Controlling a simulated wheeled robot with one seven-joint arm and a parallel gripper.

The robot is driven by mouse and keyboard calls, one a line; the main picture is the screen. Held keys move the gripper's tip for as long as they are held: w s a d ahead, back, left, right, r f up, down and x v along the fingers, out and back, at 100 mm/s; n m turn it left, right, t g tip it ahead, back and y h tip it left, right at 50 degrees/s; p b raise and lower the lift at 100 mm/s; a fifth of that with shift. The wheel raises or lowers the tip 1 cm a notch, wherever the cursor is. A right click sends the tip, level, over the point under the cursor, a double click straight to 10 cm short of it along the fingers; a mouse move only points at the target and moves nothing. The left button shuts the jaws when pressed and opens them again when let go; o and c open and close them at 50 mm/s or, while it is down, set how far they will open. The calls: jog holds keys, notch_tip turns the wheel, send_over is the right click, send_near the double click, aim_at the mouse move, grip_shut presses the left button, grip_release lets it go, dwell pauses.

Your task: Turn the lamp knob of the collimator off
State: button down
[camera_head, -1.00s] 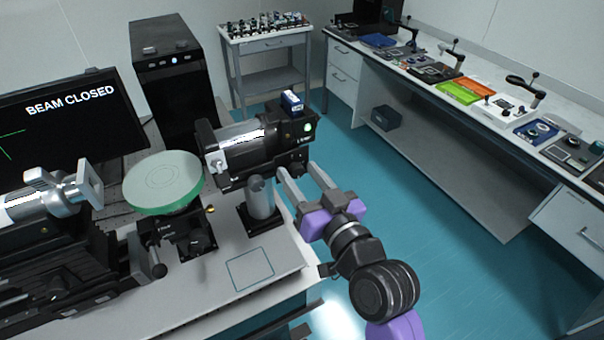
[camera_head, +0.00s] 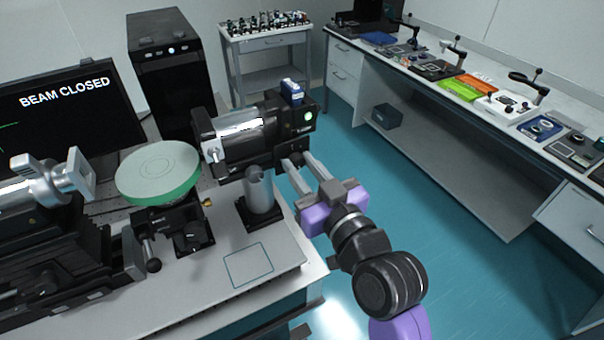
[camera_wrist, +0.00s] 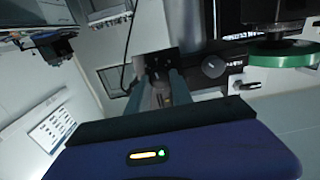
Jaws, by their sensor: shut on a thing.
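The collimator (camera_head: 250,135) is a black and silver barrel on the bench, with a blue-and-white block on top and a small green spot on its right end. My gripper (camera_head: 296,161) reaches from the lower right to the underside of that end. Its two grey fingers are shut on a small dark knob there, which the fingertips mostly hide in the head view. In the wrist view the fingers flank a small brownish-grey piece, likely the lamp knob (camera_wrist: 159,82), in front of a dark housing. The knob's angle cannot be read.
A grey post (camera_head: 260,194) stands close left of my fingers. A green-rimmed disc (camera_head: 160,175) on a black mount is further left. The monitor (camera_head: 65,115) reads "BEAM CLOSED". The teal floor right of the bench is clear.

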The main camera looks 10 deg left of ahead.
jog(key=n+b, duration=0.3)
jog(key=b, duration=0.1)
jog(key=shift+f+n, duration=0.25)
jog(key=shift+n, duration=0.15)
jog(key=n+b, duration=0.7)
jog(key=n, duration=0.1)
jog(key=shift+s, duration=0.1)
jog(key=n+b, duration=0.4)
jog(key=shift+a+n, duration=0.1)
jog(key=shift+n, duration=0.2)
jog(key=n+b, duration=0.3)
jog(key=n, duration=0.1)
jog(key=shift+f+n, duration=0.15)
jog(key=shift+n, duration=0.15)
jog(key=n+b, duration=0.4)
jog(key=shift+n, duration=0.3)
jog(key=n+b, duration=0.3)
jog(key=n, duration=0.1)
jog(key=shift+f, duration=0.1)
jog(key=shift+n+b, duration=0.9)
jog(key=shift+n, duration=1)
